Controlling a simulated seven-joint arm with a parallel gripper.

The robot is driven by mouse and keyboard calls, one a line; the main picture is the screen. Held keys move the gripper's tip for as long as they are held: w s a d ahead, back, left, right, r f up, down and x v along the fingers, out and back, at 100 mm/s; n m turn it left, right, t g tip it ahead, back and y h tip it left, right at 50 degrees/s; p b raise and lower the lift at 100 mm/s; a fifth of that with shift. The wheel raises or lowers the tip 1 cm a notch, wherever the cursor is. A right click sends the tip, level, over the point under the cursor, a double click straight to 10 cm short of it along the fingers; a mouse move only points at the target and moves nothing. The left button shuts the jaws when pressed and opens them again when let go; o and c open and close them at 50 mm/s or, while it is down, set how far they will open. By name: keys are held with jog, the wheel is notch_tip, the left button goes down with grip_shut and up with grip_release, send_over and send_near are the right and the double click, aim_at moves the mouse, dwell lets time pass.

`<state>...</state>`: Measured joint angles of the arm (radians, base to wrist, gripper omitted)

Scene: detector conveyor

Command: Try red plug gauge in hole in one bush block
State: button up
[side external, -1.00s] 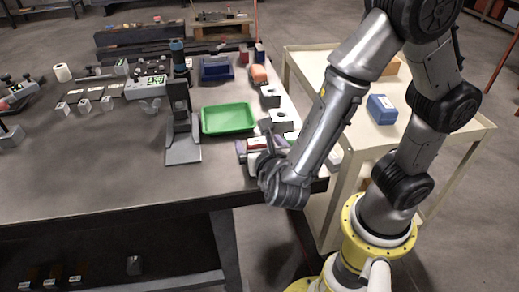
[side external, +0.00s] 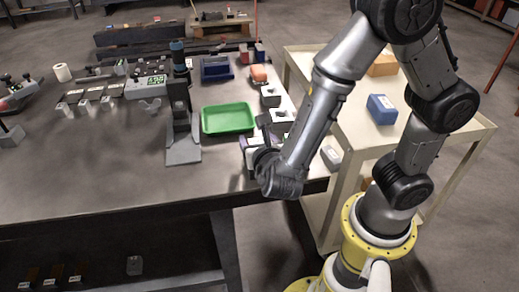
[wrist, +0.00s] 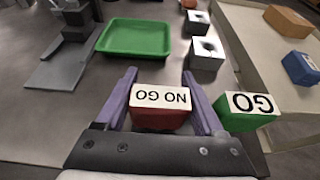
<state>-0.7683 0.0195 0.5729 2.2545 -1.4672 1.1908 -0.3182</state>
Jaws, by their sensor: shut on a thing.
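The red plug gauge (wrist: 160,118) has a white top label reading NO GO and sits between the purple fingers of my gripper (wrist: 159,76) in the wrist view. My gripper is shut on it. Its underside and any plug end are hidden. A green gauge (wrist: 247,119) labelled GO is just right of the right finger. Two light grey bush blocks, a nearer one (wrist: 206,61) and a farther one (wrist: 196,23), stand ahead and to the right, each with a dark hole on top. The held gauge is apart from both. In the side view my wrist mostly hides the gripper.
A green tray (side external: 228,118) lies left of the bush blocks. A dark stand (side external: 181,135) with a grey foot is left of the tray. The cream cart (side external: 455,125), with a blue box (side external: 382,109) on it, stands right of the bench. The bench's near left is clear.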

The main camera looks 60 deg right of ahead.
jog(key=shift+c, duration=0.3)
notch_tip(320, 180, up, 12)
jog(key=w, duration=0.2)
jog(key=w+d+r+m+g+h, duration=0.2)
jog(key=w+d+m+g, duration=0.15)
jog(key=w, duration=0.25)
jog(key=w+d+f+m+g, duration=0.1)
jog(key=d+m+g, duration=0.2)
jog(key=d, duration=0.5)
jog(key=w+d+f+m+g+h, duration=0.1)
jog(key=d+f+m+g, duration=0.1)
jog(key=d, duration=0.6)
jog(key=w+d+f+m+g, duration=0.1)
jog(key=d+f+m+g, duration=0.1)
jog(key=d+g, duration=0.3)
jog(key=d+m, duration=0.1)
jog(key=d, duration=0.2)
jog(key=shift+d+m, duration=0.25)
jog(key=shift+m, duration=0.1)
jog(key=shift+f, duration=0.1)
